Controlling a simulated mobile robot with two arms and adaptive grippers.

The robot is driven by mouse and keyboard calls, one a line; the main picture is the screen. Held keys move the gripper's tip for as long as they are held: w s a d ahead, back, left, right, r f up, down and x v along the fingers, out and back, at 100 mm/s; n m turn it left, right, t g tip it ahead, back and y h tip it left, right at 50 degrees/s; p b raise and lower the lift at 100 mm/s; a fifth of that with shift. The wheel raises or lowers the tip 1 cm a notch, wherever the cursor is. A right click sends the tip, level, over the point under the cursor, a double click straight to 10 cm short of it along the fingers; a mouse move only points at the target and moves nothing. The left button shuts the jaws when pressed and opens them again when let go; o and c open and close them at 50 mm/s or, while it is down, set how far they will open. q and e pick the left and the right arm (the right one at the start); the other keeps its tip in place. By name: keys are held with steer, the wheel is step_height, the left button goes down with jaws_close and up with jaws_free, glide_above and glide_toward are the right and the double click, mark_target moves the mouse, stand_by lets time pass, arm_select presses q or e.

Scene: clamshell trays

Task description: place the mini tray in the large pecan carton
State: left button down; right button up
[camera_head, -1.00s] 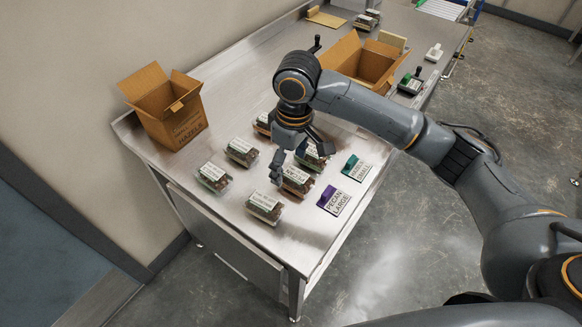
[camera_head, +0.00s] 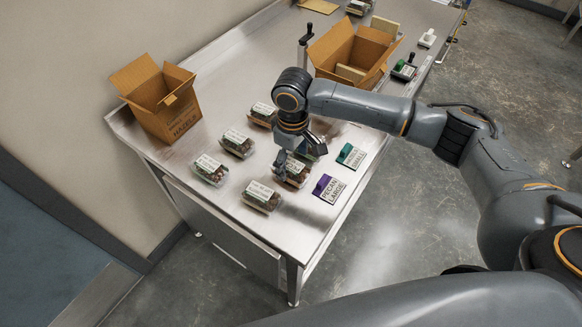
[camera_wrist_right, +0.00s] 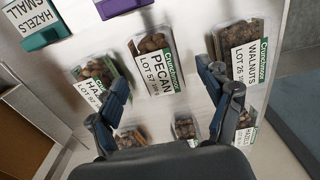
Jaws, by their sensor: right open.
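A clear mini tray of brown nuts with a label reading PECAN (camera_wrist_right: 157,70) lies on the steel table, in the middle of the right wrist view. In the head view a nut tray (camera_head: 296,177) shows partly under my right gripper (camera_head: 297,157). In the right wrist view the gripper's two fingers (camera_wrist_right: 163,88) are spread, with the pecan tray beyond and between them. Nothing is held. The larger open cardboard carton (camera_head: 335,52) stands at the back; its printed label is not visible. My left gripper is out of view.
Trays labelled WALNUTS (camera_wrist_right: 240,60) and HAZELS (camera_wrist_right: 93,82) flank the pecan tray closely. A smaller open HAZELS carton (camera_head: 165,108) stands at the left. A purple PECAN LARGE sign (camera_head: 328,188) and green HAZELS SMALL sign (camera_head: 350,155) lie near the right edge.

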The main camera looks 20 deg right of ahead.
mark_target(293, 166)
step_height(293, 166, down, 3)
steer(key=shift+f, duration=0.15)
steer(key=shift+c, duration=0.2)
steer(key=c, duration=1.3)
